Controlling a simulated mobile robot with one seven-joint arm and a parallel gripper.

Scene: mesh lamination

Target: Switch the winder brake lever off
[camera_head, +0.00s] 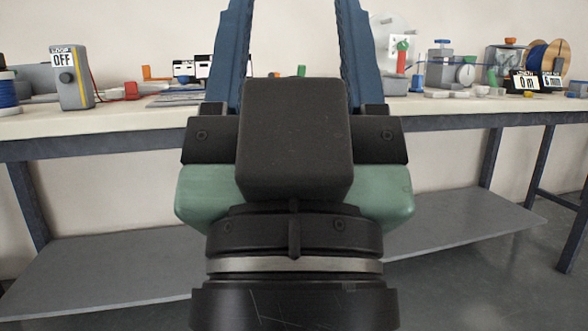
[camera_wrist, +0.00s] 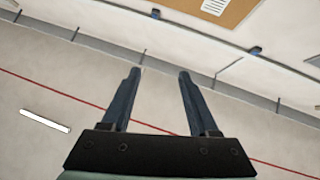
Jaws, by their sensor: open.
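My gripper (camera_wrist: 159,74) is open and empty, its two blue fingers apart in the wrist view, with a wall and floor markings beyond. In the head view my gripper (camera_head: 295,15) rises in the middle in front of the bench, and its fingertips are cut off by the top edge. I cannot tell for sure which part is the winder brake lever. A wooden spool (camera_head: 541,62) stands at the far right. No lever shows in the wrist view.
The long bench (camera_head: 450,109) spans the head view, with a grey lower shelf (camera_head: 85,283). A grey box reading OFF (camera_head: 72,78) stands at left. A dial gauge (camera_head: 466,71) and black readouts (camera_head: 524,81) stand at right. My gripper hides the bench middle.

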